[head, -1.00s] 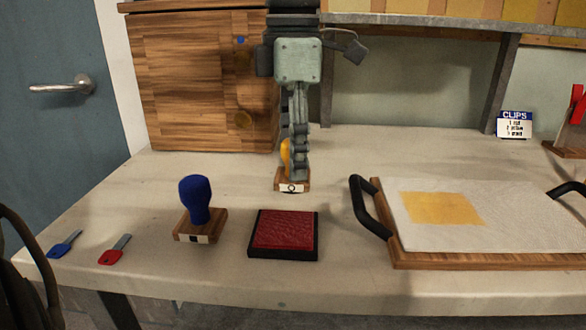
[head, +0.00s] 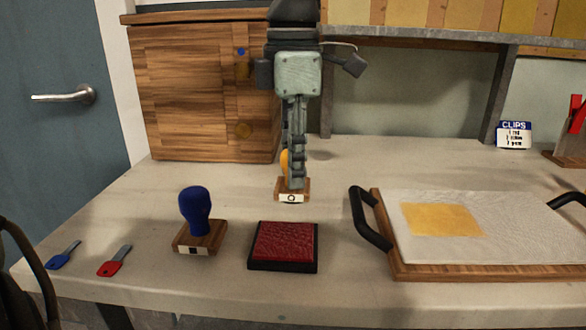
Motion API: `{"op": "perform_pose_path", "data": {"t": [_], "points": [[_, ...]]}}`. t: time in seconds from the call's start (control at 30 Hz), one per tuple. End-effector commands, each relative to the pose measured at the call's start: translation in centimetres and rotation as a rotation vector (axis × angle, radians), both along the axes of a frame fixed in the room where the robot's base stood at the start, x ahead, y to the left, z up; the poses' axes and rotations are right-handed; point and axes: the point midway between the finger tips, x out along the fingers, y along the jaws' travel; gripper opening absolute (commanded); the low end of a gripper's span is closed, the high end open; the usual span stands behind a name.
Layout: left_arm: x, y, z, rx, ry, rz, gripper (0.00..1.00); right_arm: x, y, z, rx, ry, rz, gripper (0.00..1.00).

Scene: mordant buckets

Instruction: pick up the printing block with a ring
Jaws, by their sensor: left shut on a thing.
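The printing block with a ring mark (head: 291,198) is a small wooden block with a yellow handle (head: 285,162), behind the red ink pad. A white label with a black ring shows on its front. My left gripper (head: 294,178) points down over it and is shut on its handle, partly hiding it. The block looks upright and at table level; I cannot tell whether it touches the table. Another block, with a blue handle (head: 194,209) and a black square on its label, stands to the left. My right gripper is not in view.
The red ink pad (head: 284,246) lies in front of the held block. A wooden board with black handles (head: 370,220) bears a white cloth with a yellow patch. A wooden cabinet (head: 195,95) stands behind.

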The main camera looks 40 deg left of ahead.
Motion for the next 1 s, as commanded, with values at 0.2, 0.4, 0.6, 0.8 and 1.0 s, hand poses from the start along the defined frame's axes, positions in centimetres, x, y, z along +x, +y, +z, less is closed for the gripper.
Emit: {"op": "perform_pose_path", "data": {"t": [0.2,0.4,0.6,0.8,1.0], "points": [[0.1,0.0,2.0,0.000,-0.004,0.000,0.00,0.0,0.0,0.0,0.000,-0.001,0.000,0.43],[-1.7,-0.5,5.0,-0.001,-0.005,-0.004,0.00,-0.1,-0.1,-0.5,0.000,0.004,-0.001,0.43],[-6.4,-1.7,7.9,0.000,-0.006,-0.004,0.00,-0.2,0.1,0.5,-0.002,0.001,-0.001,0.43],[-9.7,-2.6,9.9,0.000,-0.003,-0.002,0.00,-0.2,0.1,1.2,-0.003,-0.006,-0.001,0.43],[-11.1,-3.0,10.8,0.000,0.000,-0.002,0.00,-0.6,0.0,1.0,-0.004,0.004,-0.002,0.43]]}}
